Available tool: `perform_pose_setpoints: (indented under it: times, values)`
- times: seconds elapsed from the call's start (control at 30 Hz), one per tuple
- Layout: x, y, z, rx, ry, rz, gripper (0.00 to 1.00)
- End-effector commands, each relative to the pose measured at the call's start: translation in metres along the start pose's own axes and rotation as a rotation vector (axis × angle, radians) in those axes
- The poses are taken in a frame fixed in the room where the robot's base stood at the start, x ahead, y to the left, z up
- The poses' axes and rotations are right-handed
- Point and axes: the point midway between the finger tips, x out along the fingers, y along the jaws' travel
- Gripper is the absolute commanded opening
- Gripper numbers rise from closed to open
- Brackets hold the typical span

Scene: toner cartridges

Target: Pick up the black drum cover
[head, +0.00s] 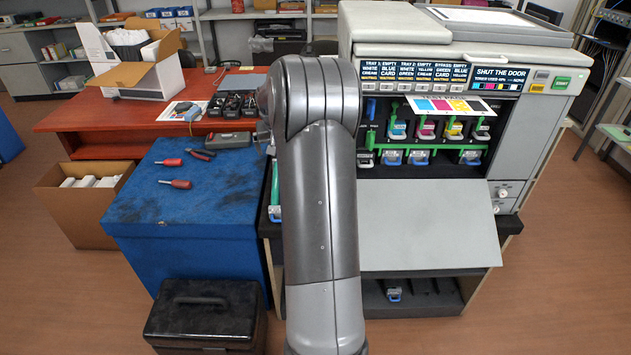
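I cannot pick out the black drum cover for certain. Several small black parts (232,104) lie close together on the red desk, just left of my arm, too small to identify. A black lidded case with a handle (206,312) stands on the floor at the front left. My grey arm rises through the middle of the head view and bends away at the top. It hides my gripper and what lies directly behind it. Only a small grey piece of my arm's far end shows at its left edge, beside the desk.
A large copier (455,60) stands right, its front open on coloured cartridges (425,128), a pale panel (428,222) folded down. A stained blue-topped bench (150,215) holds screwdrivers (175,183) and pliers (198,153). An open carton (66,205) stands left. Floor is clear at far right.

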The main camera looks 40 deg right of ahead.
Motion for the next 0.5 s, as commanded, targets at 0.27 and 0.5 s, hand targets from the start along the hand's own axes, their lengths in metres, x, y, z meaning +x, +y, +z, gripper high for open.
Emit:
perform_pose_setpoints:
  times: [0.27, 0.5]
  values:
    - [0.108, 0.089, -0.014, 0.142, -0.020, 0.012, 1.00]
    - [0.148, 0.124, -0.012, 0.199, -0.021, 0.015, 1.00]
